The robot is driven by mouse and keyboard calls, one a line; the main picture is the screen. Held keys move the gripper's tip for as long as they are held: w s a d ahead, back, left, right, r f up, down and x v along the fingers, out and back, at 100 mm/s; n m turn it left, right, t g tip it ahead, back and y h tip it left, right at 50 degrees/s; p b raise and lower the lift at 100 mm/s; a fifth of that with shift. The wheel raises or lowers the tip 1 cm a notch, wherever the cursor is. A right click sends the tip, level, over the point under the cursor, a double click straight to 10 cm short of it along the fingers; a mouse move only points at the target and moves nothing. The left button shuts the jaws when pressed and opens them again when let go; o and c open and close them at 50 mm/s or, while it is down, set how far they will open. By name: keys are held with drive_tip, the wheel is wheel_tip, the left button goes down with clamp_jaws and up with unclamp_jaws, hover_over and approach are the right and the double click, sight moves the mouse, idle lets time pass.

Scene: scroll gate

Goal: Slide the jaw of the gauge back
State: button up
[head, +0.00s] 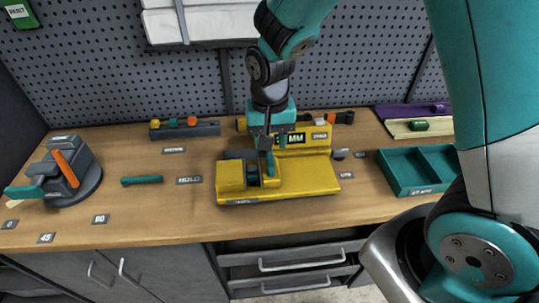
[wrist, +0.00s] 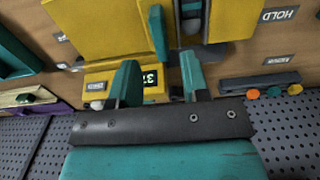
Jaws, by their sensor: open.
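The yellow gauge (head: 310,177) lies on the workbench, with an upright display reading "MM" at its back. A yellow block (head: 231,177) stands at its left end, beside a dark gap. A thin teal upright piece stands on the gauge (wrist: 100,25) in the wrist view (wrist: 158,32); I cannot tell for sure whether it belongs to the jaw. My gripper (head: 268,148) points down over the gauge's left half. In the wrist view its two teal fingers (wrist: 158,65) are apart, with nothing clearly held. The teal piece appears between and beyond the fingertips, contact unclear.
A teal tray (head: 391,178) stands at right. A clamp-like device with an orange lever (head: 66,168) is at left. A teal bar (head: 142,180) lies near the HOLD label (head: 189,180). A dark rack with colored knobs (head: 184,129) is behind. Bench front has free room.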

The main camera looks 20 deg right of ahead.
sight(270, 157)
wheel_tip(270, 157, down, 6)
drive_tip(key=shift+f+p, duration=0.1)
drive_tip(key=shift+p, duration=0.25)
clamp_jaws()
